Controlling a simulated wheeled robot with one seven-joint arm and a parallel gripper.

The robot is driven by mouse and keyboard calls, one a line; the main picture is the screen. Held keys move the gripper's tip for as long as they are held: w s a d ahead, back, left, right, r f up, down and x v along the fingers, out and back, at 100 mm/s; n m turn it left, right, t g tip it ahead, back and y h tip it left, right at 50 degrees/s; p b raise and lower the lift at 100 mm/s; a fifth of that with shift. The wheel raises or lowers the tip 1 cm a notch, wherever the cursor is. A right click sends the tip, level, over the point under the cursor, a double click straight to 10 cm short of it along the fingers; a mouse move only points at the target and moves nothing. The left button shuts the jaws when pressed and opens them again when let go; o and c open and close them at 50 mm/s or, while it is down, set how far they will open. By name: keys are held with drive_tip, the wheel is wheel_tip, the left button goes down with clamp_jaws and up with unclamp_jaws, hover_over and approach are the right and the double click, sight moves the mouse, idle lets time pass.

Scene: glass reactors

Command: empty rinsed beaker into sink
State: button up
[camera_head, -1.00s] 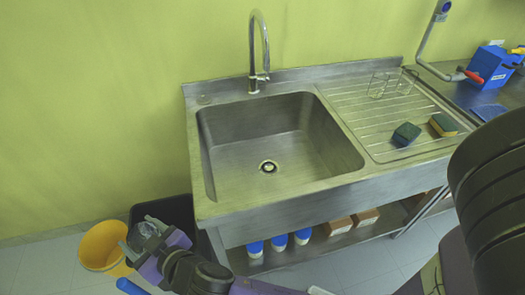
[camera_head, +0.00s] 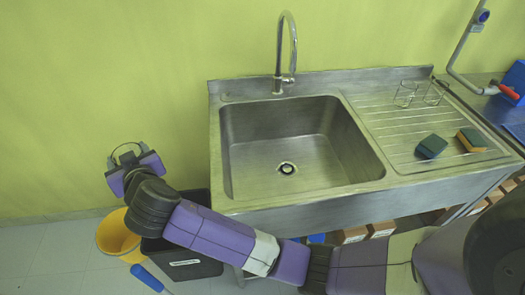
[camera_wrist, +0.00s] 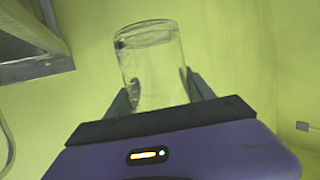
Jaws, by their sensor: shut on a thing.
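My gripper (camera_wrist: 158,85) is shut on a clear glass beaker (camera_wrist: 152,62), with one finger on each side of it. The beaker looks empty, and its rim points away from the wrist, slightly tilted in the picture. In the head view my gripper (camera_head: 126,155) is raised to the left of the sink, in front of the wall; the glass is hard to make out there. The steel sink (camera_head: 262,165) is empty, with a dark drain (camera_head: 287,168) in its floor. The gripper is outside the basin, beyond its left edge.
A tall tap (camera_head: 287,50) stands behind the basin. A yellow bucket (camera_head: 113,237) and dark bin (camera_head: 195,265) stand below my arm.

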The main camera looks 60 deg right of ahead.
drive_tip(key=w+d+r+m+g+h, duration=0.1)
drive_tip(key=d+m+h, duration=0.1)
drive_tip(key=d, duration=1.2)
drive_tip(key=s+d+f+m+g+h, duration=0.1)
drive_tip(key=s+d+f, duration=0.15)
drive_tip(key=d, duration=0.55)
drive_tip(key=s+d+f+m+g+h, duration=0.1)
drive_tip(key=s+d+f+h, duration=0.1)
drive_tip(key=s+d, duration=0.35)
drive_tip(key=s+d+f+m+g+h, duration=0.1)
drive_tip(key=s+d+f, duration=0.3)
drive_tip(key=s+d, duration=0.4)
drive_tip(key=s+d+f+m+g+h, duration=0.1)
drive_tip(key=s+d+f, duration=0.3)
drive_tip(key=s+d, duration=0.4)
drive_tip(key=s+d+f+m+g+h, duration=0.1)
drive_tip(key=s+d+f+m+g, duration=0.2)
drive_tip(key=s+d, duration=0.5)
drive_tip(key=s+f, duration=0.1)
drive_tip(key=s, duration=0.3)
drive_tip(key=shift+s+f+m, duration=0.15)
drive_tip(key=shift+f+m, duration=0.15)
drive_tip(key=shift+r, duration=0.1)
